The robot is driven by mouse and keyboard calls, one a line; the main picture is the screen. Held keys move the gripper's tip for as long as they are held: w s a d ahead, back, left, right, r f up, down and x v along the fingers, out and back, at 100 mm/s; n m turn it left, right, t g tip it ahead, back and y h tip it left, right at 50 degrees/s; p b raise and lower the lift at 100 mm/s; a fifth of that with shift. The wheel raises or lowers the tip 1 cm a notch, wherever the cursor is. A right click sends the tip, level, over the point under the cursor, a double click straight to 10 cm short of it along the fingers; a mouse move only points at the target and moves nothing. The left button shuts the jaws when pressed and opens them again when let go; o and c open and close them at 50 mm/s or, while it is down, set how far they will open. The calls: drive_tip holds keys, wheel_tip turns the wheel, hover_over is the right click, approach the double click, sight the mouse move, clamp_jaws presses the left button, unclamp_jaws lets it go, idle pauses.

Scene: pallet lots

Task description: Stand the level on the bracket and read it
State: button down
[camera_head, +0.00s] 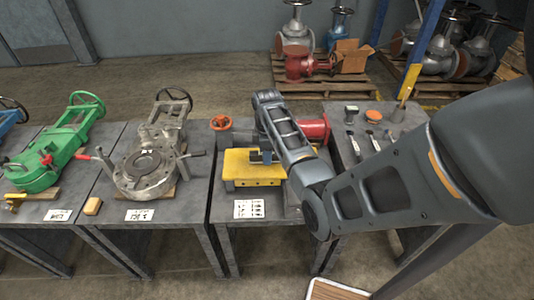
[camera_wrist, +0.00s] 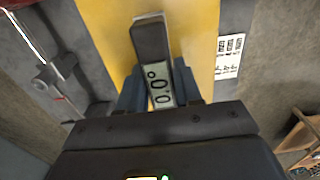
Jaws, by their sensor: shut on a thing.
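The yellow bracket (camera_head: 238,168) is a flat-topped block on the middle table. It also fills the middle of the wrist view (camera_wrist: 108,28). The level (camera_wrist: 151,40) is a small dark bar with a pale display that reads 0.0°. My gripper (camera_head: 262,156) is over the bracket's top, and in the wrist view its fingers (camera_wrist: 158,88) are shut on the level's two sides. The level is over the yellow surface; I cannot tell whether its base touches it. In the head view the level is mostly hidden by my gripper.
A printed card (camera_head: 249,208) lies in front of the bracket. An orange handwheel (camera_head: 221,123) and a red flanged part (camera_head: 316,129) stand behind it. A grey valve (camera_head: 147,172) and a green valve (camera_head: 45,160) occupy the left tables. Small tools (camera_head: 372,140) lie on the right table.

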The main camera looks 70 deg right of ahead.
drive_tip(key=shift+f, duration=0.3)
drive_tip(key=c, duration=0.7)
unclamp_jaws()
drive_tip(key=shift+r, duration=3.9)
